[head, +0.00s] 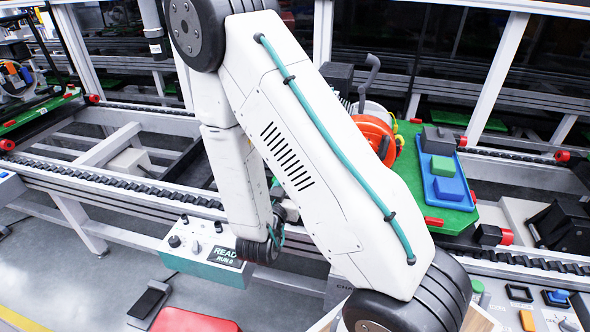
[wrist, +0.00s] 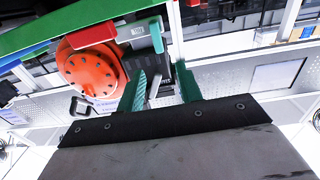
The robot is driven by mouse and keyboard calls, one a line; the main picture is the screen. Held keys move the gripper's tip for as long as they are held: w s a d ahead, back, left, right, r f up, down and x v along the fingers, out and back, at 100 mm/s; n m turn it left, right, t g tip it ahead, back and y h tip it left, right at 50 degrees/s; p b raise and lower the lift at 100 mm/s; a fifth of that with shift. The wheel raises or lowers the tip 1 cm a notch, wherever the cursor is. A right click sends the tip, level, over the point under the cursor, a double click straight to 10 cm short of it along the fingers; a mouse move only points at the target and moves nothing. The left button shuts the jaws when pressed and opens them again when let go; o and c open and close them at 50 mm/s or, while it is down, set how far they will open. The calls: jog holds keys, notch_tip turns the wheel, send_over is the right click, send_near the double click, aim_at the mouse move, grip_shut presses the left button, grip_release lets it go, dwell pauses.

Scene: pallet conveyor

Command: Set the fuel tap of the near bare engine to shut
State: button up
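The near engine shows in the head view as an orange round housing (head: 374,132) with a dark curved handle above it, partly hidden behind my white arm. In the wrist view the orange housing (wrist: 92,70), with dark slots, lies left of my gripper (wrist: 162,80). The gripper's two green fingers are apart, with dark and grey engine parts showing behind the gap. A small grey-green piece (wrist: 157,38) stands just above the fingers, apart from them as far as I can see. I cannot tell whether it is the fuel tap, or the tap's setting. The head view mostly hides my gripper.
The engine sits on a green pallet (head: 457,218) with red corner pieces, on the conveyor. A blue tray (head: 429,184) with grey, green and blue blocks lies beside it. A control box (head: 205,252) reading READY is on the front rail. Another pallet (head: 35,112) stands far left.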

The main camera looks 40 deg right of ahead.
jog(key=x, duration=0.7)
grip_shut()
